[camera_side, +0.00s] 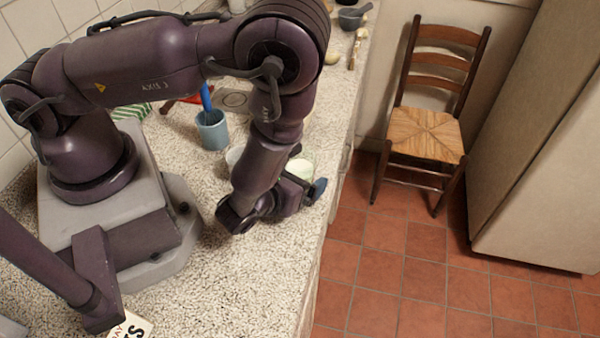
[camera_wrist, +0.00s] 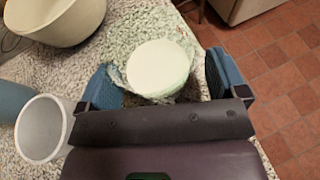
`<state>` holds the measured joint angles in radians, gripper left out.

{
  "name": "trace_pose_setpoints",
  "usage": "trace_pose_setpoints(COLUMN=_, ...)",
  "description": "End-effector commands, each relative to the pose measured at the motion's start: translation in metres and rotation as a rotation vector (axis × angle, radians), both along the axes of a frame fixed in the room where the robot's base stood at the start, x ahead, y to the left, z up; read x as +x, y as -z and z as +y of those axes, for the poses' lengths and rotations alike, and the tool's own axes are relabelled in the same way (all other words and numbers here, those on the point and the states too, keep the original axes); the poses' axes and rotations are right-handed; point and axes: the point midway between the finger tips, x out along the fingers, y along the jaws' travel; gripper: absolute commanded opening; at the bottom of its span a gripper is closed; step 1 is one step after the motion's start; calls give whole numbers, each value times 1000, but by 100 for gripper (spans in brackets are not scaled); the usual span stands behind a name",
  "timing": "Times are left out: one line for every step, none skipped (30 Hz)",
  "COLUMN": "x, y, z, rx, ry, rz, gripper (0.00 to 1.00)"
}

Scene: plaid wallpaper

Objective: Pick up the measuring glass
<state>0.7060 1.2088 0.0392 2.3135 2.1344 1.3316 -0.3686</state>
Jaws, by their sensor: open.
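The measuring glass appears to be the clear, green-tinged glass vessel with a pale round surface (camera_wrist: 158,66) in the wrist view. In the side view it shows as a pale green-white round shape (camera_side: 301,167), partly hidden by my gripper (camera_side: 306,172). My gripper (camera_wrist: 164,80) is open, with one blue finger pad left of the glass and the other right of it. The glass stands on the counter between the fingers, nearer the left one. A gap shows between it and the right finger. Its lower part is hard to make out.
A white cup (camera_wrist: 30,140) stands left of my gripper, with a blue cup (camera_side: 212,131) holding a blue utensil beyond it. A cream bowl (camera_wrist: 60,22) is at the wrist view's upper left. The speckled counter (camera_side: 265,270) ends close to the right finger, above a tiled floor.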

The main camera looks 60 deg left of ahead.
Motion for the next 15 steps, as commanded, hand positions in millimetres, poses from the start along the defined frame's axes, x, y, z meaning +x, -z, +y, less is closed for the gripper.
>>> trace_pose_setpoints(x=0, y=0, z=0, rx=0, ry=0, rz=0, gripper=91)
trace_pose_setpoints(x=0, y=0, z=0, rx=0, ry=0, rz=0, gripper=91)
trace_pose_setpoints(x=0, y=0, z=0, rx=0, ry=0, rz=0, gripper=91)
trace_pose_setpoints(x=0, y=0, z=0, rx=0, ry=0, rz=0, gripper=91)
trace_pose_setpoints(x=0, y=0, z=0, rx=0, ry=0, rz=0, gripper=91)
trace_pose_setpoints(x=0, y=0, z=0, rx=0, ry=0, rz=0, gripper=86)
trace_pose_setpoints(x=0, y=0, z=0, rx=0, ry=0, rz=0, gripper=80)
trace_pose_setpoints(x=0, y=0, z=0, rx=0, ry=0, rz=0, gripper=73)
trace_pose_setpoints(x=0, y=0, z=0, rx=0, ry=0, rz=0, gripper=64)
trace_pose_setpoints(x=0, y=0, z=0, rx=0, ry=0, rz=0, gripper=57)
trace_pose_setpoints(x=0, y=0, z=0, rx=0, ry=0, rz=0, gripper=50)
trace_pose_setpoints(x=0, y=0, z=0, rx=0, ry=0, rz=0, gripper=41)
trace_pose_setpoints(x=0, y=0, z=0, rx=0, ry=0, rz=0, gripper=34)
trace_pose_setpoints(x=0, y=0, z=0, rx=0, ry=0, rz=-1, gripper=30)
trace_pose_setpoints(x=0, y=0, z=0, rx=0, ry=0, rz=-1, gripper=30)
